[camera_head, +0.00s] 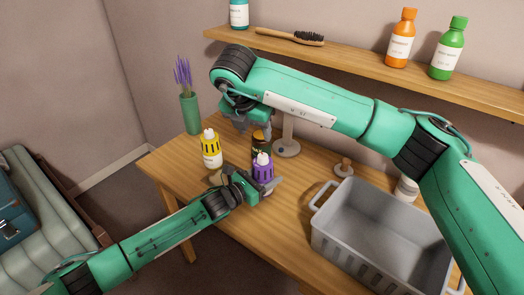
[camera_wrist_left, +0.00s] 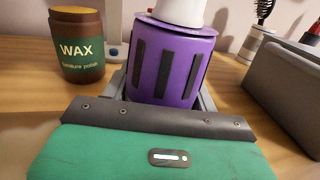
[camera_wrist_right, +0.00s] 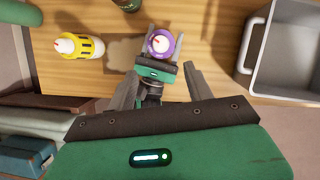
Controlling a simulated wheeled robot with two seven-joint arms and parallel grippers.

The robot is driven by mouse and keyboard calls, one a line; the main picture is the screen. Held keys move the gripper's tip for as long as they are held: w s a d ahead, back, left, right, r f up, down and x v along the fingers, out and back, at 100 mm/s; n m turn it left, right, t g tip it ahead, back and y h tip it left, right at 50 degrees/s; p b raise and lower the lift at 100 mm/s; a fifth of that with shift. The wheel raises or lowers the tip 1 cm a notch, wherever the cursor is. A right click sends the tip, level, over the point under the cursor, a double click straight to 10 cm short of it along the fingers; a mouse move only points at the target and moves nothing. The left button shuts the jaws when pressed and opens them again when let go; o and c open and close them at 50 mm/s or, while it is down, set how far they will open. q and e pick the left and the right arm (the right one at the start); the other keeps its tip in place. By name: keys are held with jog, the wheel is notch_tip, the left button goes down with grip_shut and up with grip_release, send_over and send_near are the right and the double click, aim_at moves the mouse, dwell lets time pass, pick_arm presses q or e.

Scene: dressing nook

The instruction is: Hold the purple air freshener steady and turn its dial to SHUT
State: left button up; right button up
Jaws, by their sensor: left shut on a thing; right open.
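The purple air freshener (camera_head: 263,172) stands upright on the wooden table. Its white dial (camera_head: 263,158) is on top. My left gripper (camera_head: 262,186) is shut on its body, low near the tabletop. The left wrist view shows the purple body (camera_wrist_left: 168,70) with dark vertical slots and the dial's base (camera_wrist_left: 180,10). My right gripper (camera_head: 243,122) is open and empty, above and behind the air freshener. In the right wrist view the dial (camera_wrist_right: 162,43) has a small reddish mark and lies just beyond the open fingers (camera_wrist_right: 158,82). I cannot read its setting.
The brown wax jar (camera_wrist_left: 78,45) stands behind the purple one. A grey crate (camera_head: 325,240) fills the table's right. A green vase (camera_head: 190,113) stands at the back left; a shelf (camera_head: 350,60) runs above.

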aim_at(263, 155)
jog(key=x, duration=1.2)
jog(key=shift+d, duration=0.1)
jog(key=c, duration=1)
